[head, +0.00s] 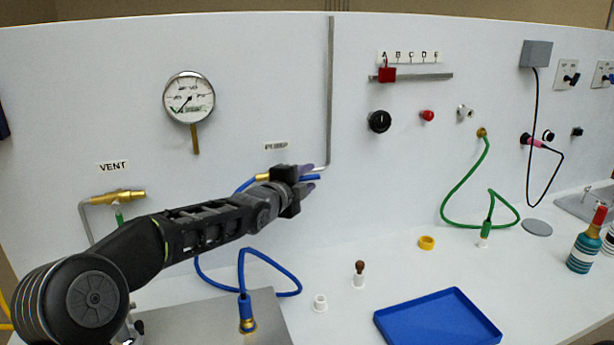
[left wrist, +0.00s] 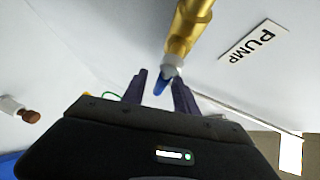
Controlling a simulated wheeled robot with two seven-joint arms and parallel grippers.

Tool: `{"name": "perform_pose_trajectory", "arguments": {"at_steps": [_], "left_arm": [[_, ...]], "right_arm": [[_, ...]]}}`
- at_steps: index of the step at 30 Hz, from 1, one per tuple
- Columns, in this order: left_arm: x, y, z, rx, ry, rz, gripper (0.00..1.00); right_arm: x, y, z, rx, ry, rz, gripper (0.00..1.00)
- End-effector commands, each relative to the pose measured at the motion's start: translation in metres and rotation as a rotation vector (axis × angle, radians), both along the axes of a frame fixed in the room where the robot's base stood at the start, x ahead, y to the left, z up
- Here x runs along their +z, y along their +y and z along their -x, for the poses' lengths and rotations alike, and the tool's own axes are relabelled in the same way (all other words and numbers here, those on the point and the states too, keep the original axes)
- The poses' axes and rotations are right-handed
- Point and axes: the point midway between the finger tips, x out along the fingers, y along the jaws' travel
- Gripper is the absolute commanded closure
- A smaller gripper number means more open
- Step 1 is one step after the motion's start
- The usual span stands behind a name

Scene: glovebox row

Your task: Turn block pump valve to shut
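The pump valve has a brass body (left wrist: 188,30) on the white wall panel and a blue handle (left wrist: 161,86). In the head view the blue handle (head: 312,177) points right, along the wall. My left gripper (head: 308,178) reaches it from the left. In the left wrist view the dark fingers (left wrist: 160,88) are open, one on each side of the handle, with a small gap visible beside it. The PUMP label (head: 276,146) is above the valve. My arm and gripper hide most of the brass body in the head view. My right gripper is out of view.
A grey pipe (head: 330,85) runs down the wall to the valve. A blue hose (head: 270,255) loops below my arm to a metal plate. A pressure gauge (head: 189,97) and the VENT valve (head: 120,197) are left. A blue tray (head: 437,318) lies on the bench.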

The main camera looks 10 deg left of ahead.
Motion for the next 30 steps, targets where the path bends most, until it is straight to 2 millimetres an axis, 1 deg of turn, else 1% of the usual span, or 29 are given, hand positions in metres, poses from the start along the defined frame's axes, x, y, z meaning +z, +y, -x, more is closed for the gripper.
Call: {"name": "perform_pose_trajectory", "arguments": {"at_steps": [8, 11, 21, 30], "left_arm": [[-0.0003, -0.0008, -0.0025, 0.000, 0.000, -0.001, 0.65], [-0.0003, -0.0008, -0.0024, 0.000, -0.001, -0.001, 0.71], [-0.0003, -0.0007, -0.0022, 0.000, -0.001, 0.000, 0.99], [-0.0004, -0.0007, -0.0022, 0.000, 0.000, 0.000, 1.00]], "right_arm": [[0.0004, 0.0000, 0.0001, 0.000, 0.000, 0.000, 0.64], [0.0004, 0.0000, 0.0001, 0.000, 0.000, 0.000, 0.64], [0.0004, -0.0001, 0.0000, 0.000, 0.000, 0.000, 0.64], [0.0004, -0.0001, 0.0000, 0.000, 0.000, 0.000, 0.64]]}}
